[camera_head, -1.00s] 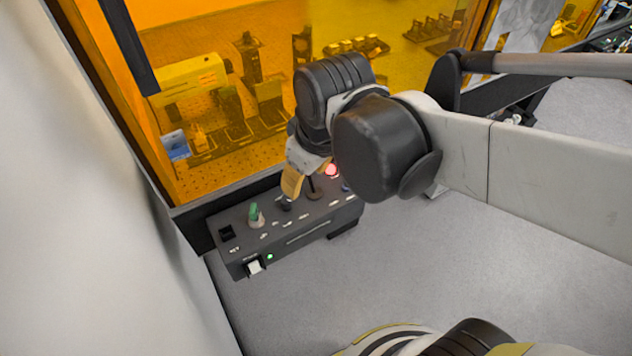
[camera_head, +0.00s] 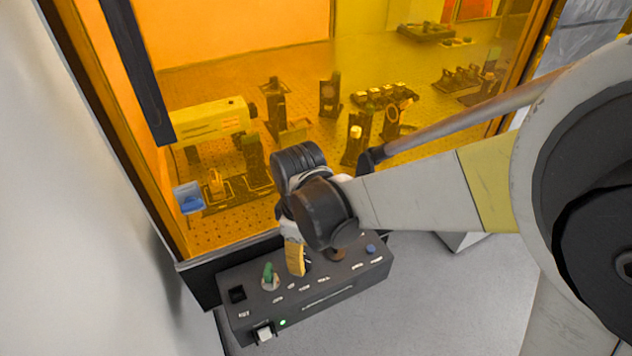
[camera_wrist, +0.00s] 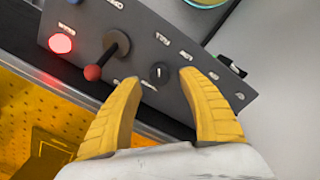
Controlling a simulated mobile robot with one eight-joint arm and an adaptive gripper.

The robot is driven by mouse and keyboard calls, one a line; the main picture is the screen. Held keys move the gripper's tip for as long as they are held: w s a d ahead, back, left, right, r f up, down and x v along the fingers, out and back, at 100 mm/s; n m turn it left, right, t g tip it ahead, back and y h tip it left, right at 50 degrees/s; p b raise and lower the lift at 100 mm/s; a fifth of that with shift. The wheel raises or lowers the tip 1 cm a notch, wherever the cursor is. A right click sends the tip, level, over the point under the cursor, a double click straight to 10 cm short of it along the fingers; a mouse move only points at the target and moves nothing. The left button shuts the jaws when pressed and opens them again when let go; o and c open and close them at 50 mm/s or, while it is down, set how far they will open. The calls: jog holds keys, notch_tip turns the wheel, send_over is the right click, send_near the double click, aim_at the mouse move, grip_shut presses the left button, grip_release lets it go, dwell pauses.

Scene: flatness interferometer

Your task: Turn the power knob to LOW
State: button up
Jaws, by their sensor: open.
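A black control box (camera_head: 330,290) stands below the orange window. In the wrist view its face carries a round black knob (camera_wrist: 158,73) with a short white mark, likely the power knob; the small labels are not legible. My gripper (camera_wrist: 161,80) is open, its two yellow fingers on either side of this knob, with nothing held. I cannot tell whether the fingertips touch the panel. In the head view my gripper (camera_head: 295,258) is over the box, right of a green handle (camera_head: 268,272), and mostly hides the knob.
A lever with a red ball (camera_wrist: 92,72) stands close beside one finger. A glowing red button (camera_wrist: 60,43) is beyond it. A blue button (camera_head: 370,249) is at the box's right end. A white switch (camera_head: 264,334) and green light (camera_head: 283,322) are on its front.

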jog(key=shift+f+b, duration=0.4)
jog(key=shift+f, duration=1.1)
grip_shut()
